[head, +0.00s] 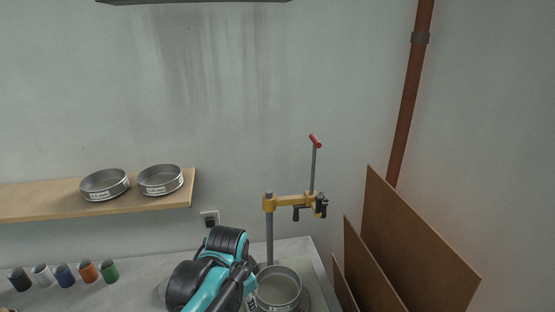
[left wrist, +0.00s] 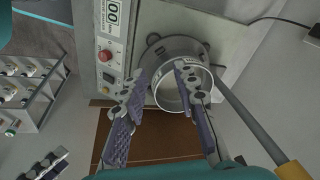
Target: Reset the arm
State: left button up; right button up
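My left arm, teal and black, shows in the head view at the bottom centre, beside a round metal sieve (head: 278,288). In the left wrist view my left gripper (left wrist: 160,72) is open, its two fingers apart. The sieve (left wrist: 168,93) is seen there on a round base of a machine with a control panel (left wrist: 108,55). The right-hand finger overlaps the sieve's rim in the picture; I cannot tell whether it touches.
A yellow clamp arm (head: 290,202) on a post stands over the sieve. Brown boards (head: 405,250) lean at the right. Two sieves, one here (head: 104,184), sit on a wooden shelf (head: 150,203). Several coloured jars (head: 88,272) stand at the left. A rack (left wrist: 30,95) shows in the left wrist view.

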pick_arm(q)
jog(key=s+a+f+n+t+b, duration=0.4)
jog(key=s+a+f+n+b, duration=0.3)
jog(key=s+a+f+n, duration=0.2)
jog(key=s+f+n, duration=0.1)
jog(key=s, duration=0.1)
jog(key=shift+s+a+n+y, duration=0.3)
jog(key=shift+a+n, duration=0.05)
jog(key=shift+n, duration=0.05)
